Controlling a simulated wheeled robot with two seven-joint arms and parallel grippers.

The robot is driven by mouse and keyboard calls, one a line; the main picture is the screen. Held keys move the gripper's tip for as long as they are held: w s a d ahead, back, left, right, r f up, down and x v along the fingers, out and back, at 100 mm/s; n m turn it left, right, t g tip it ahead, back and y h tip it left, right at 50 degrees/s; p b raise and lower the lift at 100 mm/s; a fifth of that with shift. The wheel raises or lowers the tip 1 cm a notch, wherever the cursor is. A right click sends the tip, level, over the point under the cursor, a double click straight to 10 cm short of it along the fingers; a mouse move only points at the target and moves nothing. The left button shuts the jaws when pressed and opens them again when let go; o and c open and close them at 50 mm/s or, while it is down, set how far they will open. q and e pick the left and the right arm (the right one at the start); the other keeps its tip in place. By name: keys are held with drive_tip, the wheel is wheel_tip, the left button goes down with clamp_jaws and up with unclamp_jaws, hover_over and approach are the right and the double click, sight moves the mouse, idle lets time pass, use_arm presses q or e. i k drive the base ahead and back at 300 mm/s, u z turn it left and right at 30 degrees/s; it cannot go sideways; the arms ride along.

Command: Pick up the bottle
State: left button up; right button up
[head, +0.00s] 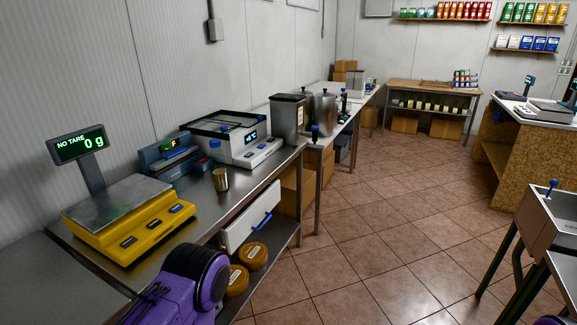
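I cannot make out for certain which thing is the bottle. A small dark upright item with a blue top (315,134) stands at the near end of the far counter and may be a bottle. Another slim dark item with a blue top (344,97) stands farther along, too small to tell. A small brass-coloured cup (221,180) stands on the near steel table. Purple and black parts of my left arm show at the bottom, left of centre, and a sliver of purple shows at the bottom right edge. Neither gripper's fingers show.
The steel table (205,213) holds a yellow scale (130,228) reading 0 g, a blue device (165,155) and a white machine (235,138). Metal canisters (322,112) stand beyond. Brown round containers (253,256) sit on its lower shelf. The tiled floor (370,225) is clear.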

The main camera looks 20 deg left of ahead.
sight(218, 159)
drive_tip(key=z, duration=0.35)
drive_tip(key=i, duration=1.45)
drive_tip(key=u, duration=0.9)
